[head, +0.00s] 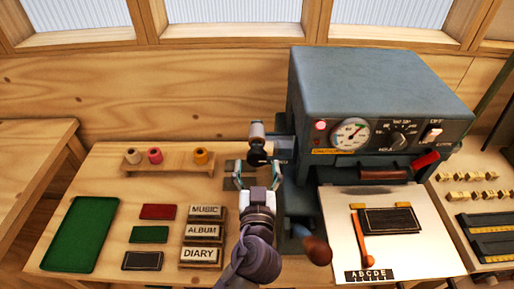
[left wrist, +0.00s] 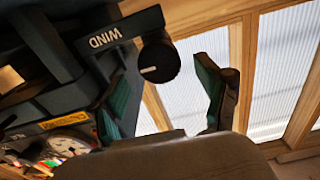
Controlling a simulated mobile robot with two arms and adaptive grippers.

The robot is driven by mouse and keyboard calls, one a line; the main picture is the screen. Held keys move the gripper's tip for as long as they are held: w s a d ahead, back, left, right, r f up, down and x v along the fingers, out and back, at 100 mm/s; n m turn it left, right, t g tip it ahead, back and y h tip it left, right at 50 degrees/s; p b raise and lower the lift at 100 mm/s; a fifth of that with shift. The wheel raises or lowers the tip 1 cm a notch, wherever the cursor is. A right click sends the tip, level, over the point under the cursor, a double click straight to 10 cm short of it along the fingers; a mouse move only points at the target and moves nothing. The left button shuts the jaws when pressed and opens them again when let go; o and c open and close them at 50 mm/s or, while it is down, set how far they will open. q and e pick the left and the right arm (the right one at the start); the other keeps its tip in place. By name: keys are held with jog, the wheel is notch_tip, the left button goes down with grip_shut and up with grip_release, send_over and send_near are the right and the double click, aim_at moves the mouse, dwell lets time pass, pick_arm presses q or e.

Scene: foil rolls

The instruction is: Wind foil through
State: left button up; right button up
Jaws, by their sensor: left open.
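The grey foil machine (head: 375,80) stands on the right of the bench, with a lit dial on its front. On its left side is a black winding knob (head: 257,157), with a pale-topped piece (head: 257,131) above it. In the left wrist view the knob (left wrist: 158,60) with a white mark sits beside the WIND label (left wrist: 110,40). My left gripper (head: 257,173) is open just in front of the knob. In the left wrist view its green-padded fingers (left wrist: 165,85) are apart, with the knob appearing between them. Contact cannot be told. My right gripper is not in view.
A wooden rack (head: 180,167) holds white, pink and gold rolls at the left. A green tray (head: 80,234), small coloured blocks and labelled type blocks (head: 203,232) lie on the bench. A lever handle (head: 316,250) juts beside the white plate (head: 400,247).

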aim_at(257, 160)
pick_arm(q)
jog(key=shift+w+p, duration=0.55)
jog(key=shift+w, duration=1.4)
jog(key=c, duration=1.2)
jog(key=shift+m, duration=0.3)
